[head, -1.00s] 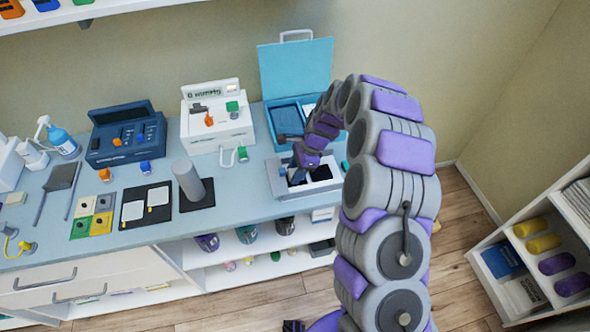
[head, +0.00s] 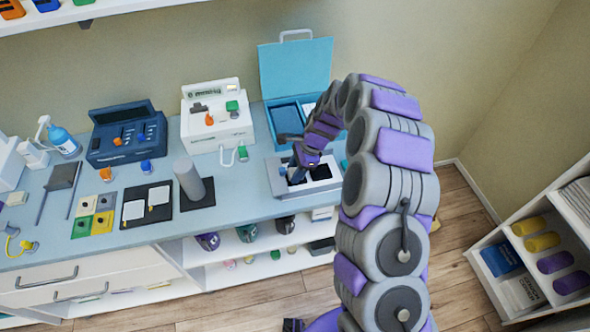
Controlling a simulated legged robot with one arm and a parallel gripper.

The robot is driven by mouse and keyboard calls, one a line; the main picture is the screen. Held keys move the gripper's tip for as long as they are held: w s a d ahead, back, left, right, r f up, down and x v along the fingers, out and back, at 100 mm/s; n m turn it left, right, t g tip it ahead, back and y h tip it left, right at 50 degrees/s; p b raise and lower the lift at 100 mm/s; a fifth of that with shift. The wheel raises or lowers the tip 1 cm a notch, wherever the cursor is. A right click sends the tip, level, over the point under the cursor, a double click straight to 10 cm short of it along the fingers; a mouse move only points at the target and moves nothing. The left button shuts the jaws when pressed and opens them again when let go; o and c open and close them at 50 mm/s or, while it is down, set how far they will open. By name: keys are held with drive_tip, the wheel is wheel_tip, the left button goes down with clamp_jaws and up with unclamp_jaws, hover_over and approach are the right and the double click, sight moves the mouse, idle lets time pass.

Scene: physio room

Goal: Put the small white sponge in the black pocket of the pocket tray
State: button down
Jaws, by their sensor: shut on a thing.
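The grey pocket tray (head: 277,184) stands near the right end of the blue counter. It has dark pockets (head: 320,172), partly behind my arm. My gripper (head: 298,172) points down into the left part of the tray, with its fingertips low at the pockets. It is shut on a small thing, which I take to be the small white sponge. The fingers hide most of it, so I cannot tell whether it touches the pocket floor. A small pale block (head: 15,198) lies at the counter's far left.
An open blue case (head: 295,68) stands behind the tray. A grey cylinder (head: 188,178) on a black mat stands to its left. White and dark blue boxes (head: 126,133) line the back. My arm covers the counter's right end.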

drive_tip(key=c, duration=0.6)
unclamp_jaws()
drive_tip(key=c, duration=0.4)
drive_tip(key=shift+o, duration=0.8)
drive_tip(key=shift+r, duration=0.15)
drive_tip(key=shift+o, duration=1.2)
drive_tip(key=shift+w+r+p, duration=0.1)
drive_tip(key=shift+r+p, duration=0.15)
drive_tip(key=shift+p, duration=0.2)
drive_tip(key=shift+r+p, duration=0.35)
drive_tip(key=shift+r, duration=0.25)
drive_tip(key=shift+r+p, duration=1.9)
drive_tip(key=shift+r, duration=0.6)
